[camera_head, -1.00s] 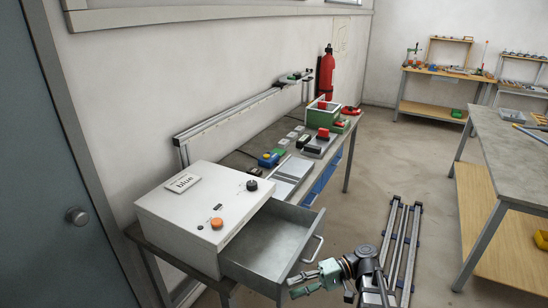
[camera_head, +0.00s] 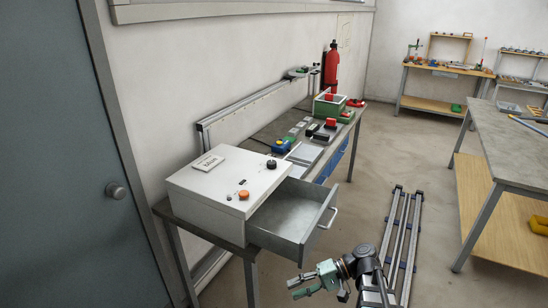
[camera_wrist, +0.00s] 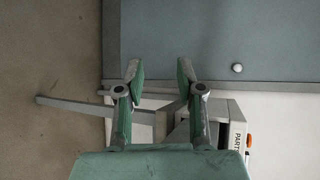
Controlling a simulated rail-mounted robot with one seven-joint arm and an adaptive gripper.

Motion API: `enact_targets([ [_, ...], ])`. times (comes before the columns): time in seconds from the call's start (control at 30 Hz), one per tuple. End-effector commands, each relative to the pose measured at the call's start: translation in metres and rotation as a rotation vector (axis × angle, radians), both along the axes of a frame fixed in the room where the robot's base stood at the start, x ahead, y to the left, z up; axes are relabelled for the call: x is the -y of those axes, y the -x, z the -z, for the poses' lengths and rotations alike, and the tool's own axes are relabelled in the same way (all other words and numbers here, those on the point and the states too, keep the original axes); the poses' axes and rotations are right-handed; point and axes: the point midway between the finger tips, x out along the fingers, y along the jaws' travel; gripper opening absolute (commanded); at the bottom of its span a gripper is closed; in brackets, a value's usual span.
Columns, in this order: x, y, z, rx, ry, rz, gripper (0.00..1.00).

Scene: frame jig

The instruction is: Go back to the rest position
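My gripper (camera_head: 294,287) is at the bottom of the head view, in front of the open drawer and apart from it. In the wrist view its two green fingers (camera_wrist: 160,72) stand apart with nothing between them. The gripper is open and empty. My arm is folded low above the floor rails.
A white control box (camera_head: 215,190) stands on the bench, with its grey drawer (camera_head: 290,222) pulled out. Floor rails (camera_head: 402,235) run to the right of the drawer. A blue-grey door (camera_head: 60,150) is at left; a table (camera_head: 510,150) is at right.

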Motion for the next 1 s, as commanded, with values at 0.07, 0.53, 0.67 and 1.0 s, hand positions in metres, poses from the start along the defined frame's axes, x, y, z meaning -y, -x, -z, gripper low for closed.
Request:
enact_targets([
  [0.07,0.003,0.002,0.021,-0.018,0.075,0.025,0.37],
  [0.53,0.046,0.073,0.209,-0.150,0.660,0.058,0.37],
  [0.67,0.066,0.115,0.261,-0.166,0.836,0.003,0.37],
  [1.0,0.103,0.234,0.343,-0.185,1.121,-0.244,0.37],
])
